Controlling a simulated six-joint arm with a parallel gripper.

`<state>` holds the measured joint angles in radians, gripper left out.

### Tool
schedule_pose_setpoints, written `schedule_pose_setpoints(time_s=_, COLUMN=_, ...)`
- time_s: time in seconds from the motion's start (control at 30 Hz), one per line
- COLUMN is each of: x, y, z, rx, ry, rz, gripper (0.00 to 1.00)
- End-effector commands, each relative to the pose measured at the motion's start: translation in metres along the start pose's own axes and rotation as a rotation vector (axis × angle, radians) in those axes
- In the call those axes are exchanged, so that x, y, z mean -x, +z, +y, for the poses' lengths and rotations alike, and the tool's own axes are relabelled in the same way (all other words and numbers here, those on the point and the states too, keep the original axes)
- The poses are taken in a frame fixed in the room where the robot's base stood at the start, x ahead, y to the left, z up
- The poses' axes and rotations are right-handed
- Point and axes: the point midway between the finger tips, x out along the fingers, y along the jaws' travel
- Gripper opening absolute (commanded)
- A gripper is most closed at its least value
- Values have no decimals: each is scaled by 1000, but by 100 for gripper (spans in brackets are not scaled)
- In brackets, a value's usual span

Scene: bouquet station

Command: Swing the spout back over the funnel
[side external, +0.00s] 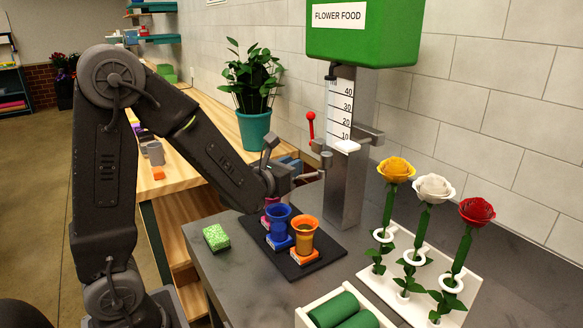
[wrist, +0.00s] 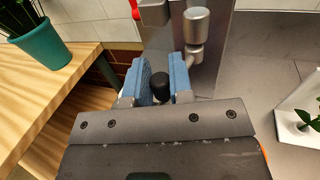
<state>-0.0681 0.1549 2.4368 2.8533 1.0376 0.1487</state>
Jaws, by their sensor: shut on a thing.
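The flower food dispenser has a green hopper (side external: 362,30) on a grey column (side external: 347,195) with a printed scale. Its metal spout (side external: 326,158) sticks out from the column's left side; a silver cylinder of it shows in the wrist view (wrist: 196,27). My gripper (side external: 298,172) is beside the spout, above the cups. In the wrist view its blue-padded jaws (wrist: 163,82) are shut on a black knob (wrist: 161,88). The knob's link to the spout is partly hidden. Flared cups, blue (side external: 277,222) and orange (side external: 304,234), stand below; I cannot tell which is the funnel.
The cups stand on a black mat (side external: 322,262); a pink one is mostly hidden. A green sponge (side external: 216,237) lies left of it. A red-knobbed lever (side external: 311,125) stands by the column. Three roses stand in a white rack (side external: 388,290) at right. A potted plant (side external: 254,128) is behind.

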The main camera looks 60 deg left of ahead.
Motion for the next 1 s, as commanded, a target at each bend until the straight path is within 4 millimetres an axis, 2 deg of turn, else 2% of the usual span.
schedule_pose_setpoints(time_s=0.33, x=0, y=0, z=1, rx=1, ry=1, rz=-2, gripper=0)
schedule_pose_setpoints(time_s=0.37, x=0, y=0, z=1, rx=1, ry=1, rz=-3, gripper=22)
schedule_pose_setpoints(time_s=0.6, x=0, y=0, z=0, rx=0, ry=0, rz=-2, gripper=45)
schedule_pose_setpoints(time_s=0.87, x=1, y=0, z=0, rx=0, ry=0, rz=-2, gripper=46)
schedule_pose_setpoints(time_s=1.0, x=14, y=1, z=-1, rx=0, ry=-2, rz=-3, gripper=46)
